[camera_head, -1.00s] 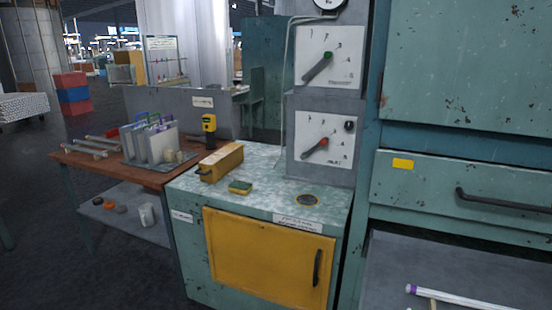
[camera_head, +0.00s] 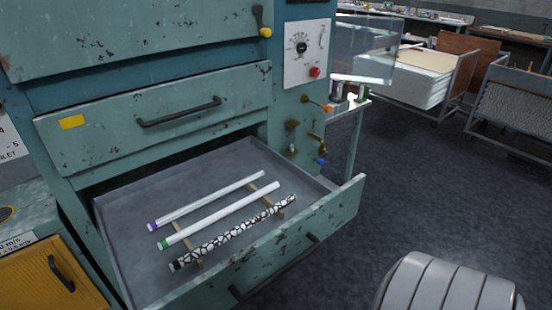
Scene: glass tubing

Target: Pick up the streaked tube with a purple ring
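Three tubes lie side by side in an open drawer (camera_head: 130,235). The far tube is white with a purple ring (camera_head: 205,202) at its near-left end; any streaks on it are too fine to make out. The middle tube is white with a green ring (camera_head: 220,215) at its left end. The nearest tube has a bold black and white net-like pattern (camera_head: 235,231) and a dark left end, with no purple seen on it. The tubes rest across two thin wooden strips. Neither of my grippers is in view.
A closed drawer (camera_head: 110,125) with a black handle sits above the open one. Valves (camera_head: 318,138) and a control panel (camera_head: 306,52) are on the cabinet's right. A yellow-doored unit (camera_head: 45,282) stands at left. The floor (camera_head: 440,190) at right is mostly clear.

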